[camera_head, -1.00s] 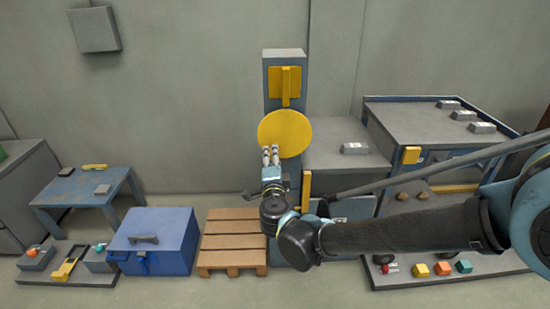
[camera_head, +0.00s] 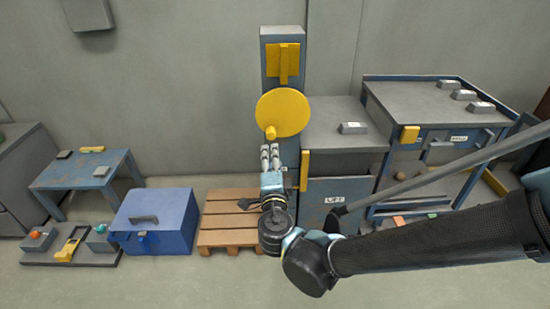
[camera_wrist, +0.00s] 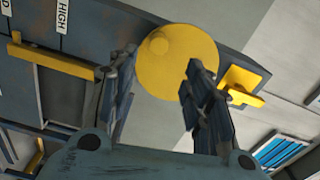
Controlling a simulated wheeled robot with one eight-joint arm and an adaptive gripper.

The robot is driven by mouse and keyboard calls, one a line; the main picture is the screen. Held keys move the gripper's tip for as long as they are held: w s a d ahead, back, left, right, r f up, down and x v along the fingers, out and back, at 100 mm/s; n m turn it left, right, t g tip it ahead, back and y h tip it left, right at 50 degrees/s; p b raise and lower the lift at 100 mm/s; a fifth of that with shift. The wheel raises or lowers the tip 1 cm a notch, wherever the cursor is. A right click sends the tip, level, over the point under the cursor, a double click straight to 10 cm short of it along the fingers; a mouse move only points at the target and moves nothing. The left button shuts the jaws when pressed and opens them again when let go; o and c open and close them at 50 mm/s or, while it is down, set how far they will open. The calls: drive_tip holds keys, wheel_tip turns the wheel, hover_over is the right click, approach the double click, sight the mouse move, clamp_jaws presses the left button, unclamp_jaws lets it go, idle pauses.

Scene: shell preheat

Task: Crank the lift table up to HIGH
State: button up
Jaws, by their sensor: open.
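The yellow crank disc (camera_head: 288,108) is on a blue-grey post (camera_head: 283,70); its knob (camera_head: 270,132) is at the disc's lower left. The disc (camera_wrist: 190,72) and knob (camera_wrist: 160,45) also show in the wrist view. My gripper (camera_head: 270,150) is open and empty, its fingertips just below the knob in the head view. In the wrist view the open fingers (camera_wrist: 160,75) lie either side of part of the disc; contact cannot be told. The grey-topped lift table (camera_head: 330,112), labelled LIFT, stands right of the post. A HIGH label (camera_wrist: 62,15) and a yellow bar (camera_wrist: 55,60) are at upper left in the wrist view.
A wooden pallet (camera_head: 228,222) and a blue box (camera_head: 155,233) are left of the post. A blue table (camera_head: 85,170) stands farther left. A grey-topped bench (camera_head: 420,98) is at right. My arm hides part of the floor at lower right.

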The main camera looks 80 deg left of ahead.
drive_tip(key=shift+f, duration=0.15)
drive_tip(key=c, duration=0.6)
drive_tip(key=f+g+h, duration=0.1)
drive_tip(key=f, duration=0.1)
drive_tip(key=s+f+n+g, duration=0.1)
drive_tip(key=f, duration=0.1)
drive_tip(key=s+f+n+g+h, duration=0.1)
drive_tip(key=f, duration=0.1)
drive_tip(key=shift+f+h, duration=0.3)
drive_tip(key=shift+f, duration=0.1)
clamp_jaws()
drive_tip(key=s+d+f+n+g+h, duration=0.2)
drive_tip(key=s+d+n+g, duration=0.1)
drive_tip(key=s+g, duration=0.3)
drive_tip(key=w+a+r+m+g+y, duration=0.2)
drive_tip(key=w+r+y, duration=0.2)
drive_tip(key=w+r, duration=0.25)
drive_tip(key=w+a+f+m+t+y, duration=0.1)
drive_tip(key=w+f+m+t+y, duration=0.1)
drive_tip(key=w+m+t, duration=0.75)
drive_tip(key=n+g, duration=0.3)
drive_tip(key=n, duration=0.1)
approach(281, 133)
drive_tip(key=shift+m, duration=0.25)
drive_tip(key=a, duration=0.4)
drive_tip(key=shift+w+a, duration=0.3)
drive_tip(key=shift+w, duration=0.05)
drive_tip(key=shift+s+a+r, duration=0.1)
drive_tip(key=shift+s+r, duration=0.2)
drive_tip(key=shift+s, duration=0.35)
